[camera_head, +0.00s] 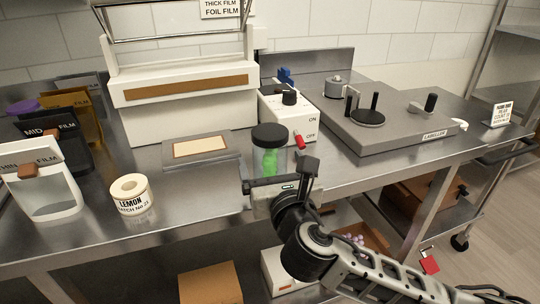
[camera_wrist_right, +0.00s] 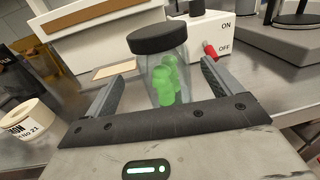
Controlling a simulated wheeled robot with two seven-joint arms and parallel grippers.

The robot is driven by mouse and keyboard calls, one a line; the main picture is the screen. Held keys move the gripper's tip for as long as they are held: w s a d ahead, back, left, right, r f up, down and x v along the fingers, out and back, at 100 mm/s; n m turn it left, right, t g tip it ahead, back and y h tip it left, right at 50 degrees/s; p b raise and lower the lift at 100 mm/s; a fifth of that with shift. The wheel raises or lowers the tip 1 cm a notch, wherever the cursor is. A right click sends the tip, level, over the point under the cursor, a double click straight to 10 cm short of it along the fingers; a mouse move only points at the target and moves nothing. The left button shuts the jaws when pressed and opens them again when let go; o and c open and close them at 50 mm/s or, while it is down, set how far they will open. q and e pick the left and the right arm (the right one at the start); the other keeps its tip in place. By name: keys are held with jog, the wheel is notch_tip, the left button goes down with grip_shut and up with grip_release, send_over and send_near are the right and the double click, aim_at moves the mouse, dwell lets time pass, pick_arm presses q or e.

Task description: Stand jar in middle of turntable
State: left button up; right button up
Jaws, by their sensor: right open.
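The jar (camera_head: 268,158) is clear with a black lid and green gummies inside. It stands upright on the steel bench in the middle of the head view. It also shows in the right wrist view (camera_wrist_right: 166,75). My right gripper (camera_head: 281,178) is open at the jar's near side. In the right wrist view its fingers (camera_wrist_right: 163,80) lie left and right of the jar; I cannot tell whether either touches it. The turntable (camera_head: 367,117) is a small dark disc on the grey labeller (camera_head: 395,132), right of the jar, with nothing on it but a dark post at its edge.
A white control box (camera_head: 287,117) with a red switch stands just behind the jar. A lemon label roll (camera_head: 130,192) and film pouches (camera_head: 42,190) stand at the left. A flat plate (camera_head: 200,147) lies left of the jar. The front of the bench between roll and jar is clear.

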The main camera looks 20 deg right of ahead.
jog(key=w, duration=0.5)
jog(key=shift+d, duration=0.4)
jog(key=shift+s+f, duration=0.1)
jog(key=c, duration=1.8)
grip_shut()
